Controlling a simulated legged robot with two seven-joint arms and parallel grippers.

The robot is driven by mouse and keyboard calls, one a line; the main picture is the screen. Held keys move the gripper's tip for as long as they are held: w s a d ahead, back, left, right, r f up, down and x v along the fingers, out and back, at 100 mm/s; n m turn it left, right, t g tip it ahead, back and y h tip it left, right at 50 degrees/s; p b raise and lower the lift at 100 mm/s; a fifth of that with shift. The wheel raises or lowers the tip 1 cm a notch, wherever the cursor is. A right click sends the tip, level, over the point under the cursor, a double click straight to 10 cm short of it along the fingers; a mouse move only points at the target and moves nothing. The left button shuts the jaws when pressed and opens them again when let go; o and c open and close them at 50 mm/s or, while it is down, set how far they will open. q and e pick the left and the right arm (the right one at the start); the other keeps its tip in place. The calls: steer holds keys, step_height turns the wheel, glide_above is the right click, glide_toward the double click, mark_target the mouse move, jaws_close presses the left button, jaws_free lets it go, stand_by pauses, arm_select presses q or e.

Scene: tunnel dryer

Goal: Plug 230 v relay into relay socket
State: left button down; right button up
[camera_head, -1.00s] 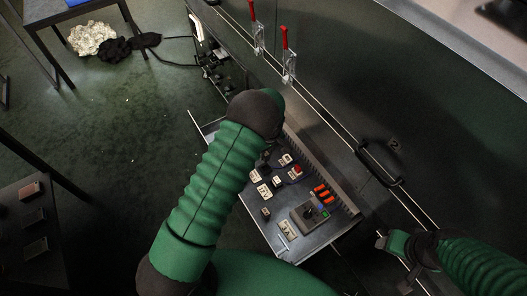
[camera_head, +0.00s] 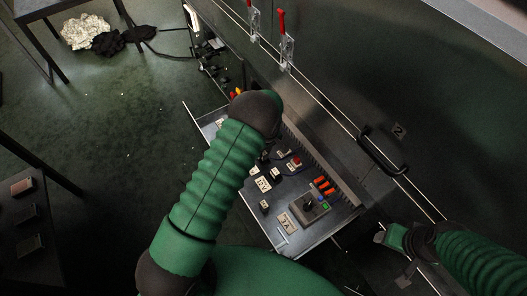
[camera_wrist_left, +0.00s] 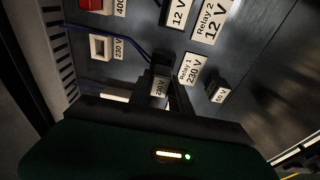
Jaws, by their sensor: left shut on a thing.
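My left gripper (camera_wrist_left: 163,85) is shut on a small dark relay labelled 230 V (camera_wrist_left: 159,86), held just above the panel. A label "Relay 1 230 V" (camera_wrist_left: 191,69) lies right beside it in the left wrist view. The relay's underside is hidden, so I cannot tell if it touches a socket. A white-framed part (camera_wrist_left: 100,47) with a 230 V tag sits to the left. In the head view my left arm covers the gripper and relay. My right gripper (camera_head: 385,238) is at the lower right, away from the panel; its jaws are unclear.
A black relay tagged 60 V (camera_wrist_left: 218,90) sits right of the held relay. A "Relay 2 12 V" label (camera_wrist_left: 210,20) is further back. A grey control box (camera_head: 310,207) and orange parts (camera_head: 324,186) occupy the panel's right. A slotted duct (camera_wrist_left: 59,53) edges the panel.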

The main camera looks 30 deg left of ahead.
arm_select(q)
steer(key=shift+p, duration=0.45)
stand_by(1.1)
steer(key=shift+f+b, duration=0.85)
steer(key=shift+f, duration=0.25)
steer(key=c, duration=1.1)
jaws_free()
steer(key=r+p, duration=0.1)
steer(key=r, duration=0.4)
steer(key=s+d+r+p, duration=0.1)
steer(key=r+p, duration=0.1)
steer(key=r, duration=0.4)
steer(key=d+r+p, duration=0.1)
steer(key=r+p, duration=0.1)
steer(key=r, duration=0.3)
steer(key=shift+s+d+r, duration=0.1)
steer(key=shift+s+r, duration=0.05)
steer(key=shift+r, duration=0.15)
